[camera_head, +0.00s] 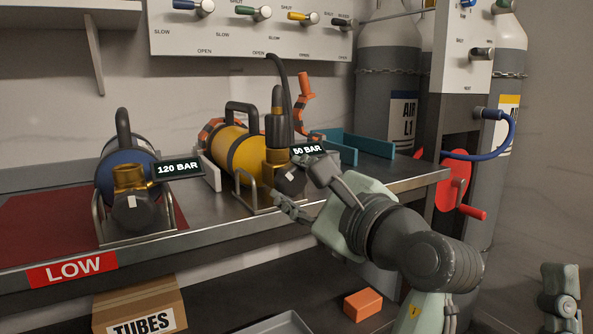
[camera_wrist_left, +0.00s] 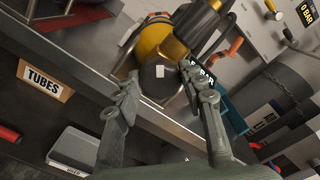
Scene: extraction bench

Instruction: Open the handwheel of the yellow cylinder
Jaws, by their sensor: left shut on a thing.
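The yellow cylinder (camera_head: 232,152) lies in a metal cradle on the bench, with a black carry handle and a brass valve. Its dark handwheel (camera_head: 291,180), with a white mark, faces forward below a "50 BAR" display (camera_head: 309,150). My left gripper (camera_head: 308,188) is at the handwheel, one finger at its upper right and one at its lower front. In the left wrist view, the handwheel (camera_wrist_left: 160,78) shows between the two fingers of my left gripper (camera_wrist_left: 157,88), which is shut on it. The fingers' exact contact is hard to see. My right gripper's fingers are not in view.
A blue tray (camera_head: 360,146) is behind my left gripper. A "TUBES" box (camera_head: 140,305) and an orange block (camera_head: 362,304) are below.

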